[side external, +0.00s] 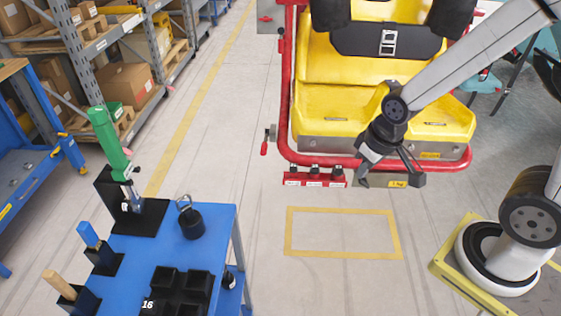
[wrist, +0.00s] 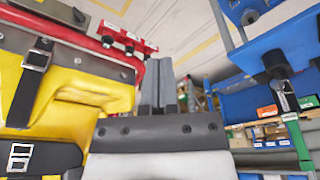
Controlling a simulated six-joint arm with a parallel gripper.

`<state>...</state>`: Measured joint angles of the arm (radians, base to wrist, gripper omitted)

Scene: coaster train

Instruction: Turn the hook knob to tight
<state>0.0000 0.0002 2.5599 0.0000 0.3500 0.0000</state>
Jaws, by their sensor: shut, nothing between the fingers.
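Three small black knobs (side external: 315,171) sit in a row on a red labelled plate (side external: 316,182) at the front of the yellow coaster car; which one is the hook knob, and its setting, I cannot tell. The plate also shows at the top left of the wrist view (wrist: 128,36). My gripper (side external: 364,181) is to the right of the plate, in front of the seat, apart from the knobs. Its two grey fingers (wrist: 158,82) are together and hold nothing in the wrist view.
The yellow seat (side external: 345,104) has a red tube frame (side external: 285,110) around it; a red-handled lever (side external: 266,143) sticks out left. A blue table (side external: 150,245) with a green-handled tool (side external: 108,140) and black holders stands left. Floor between is clear.

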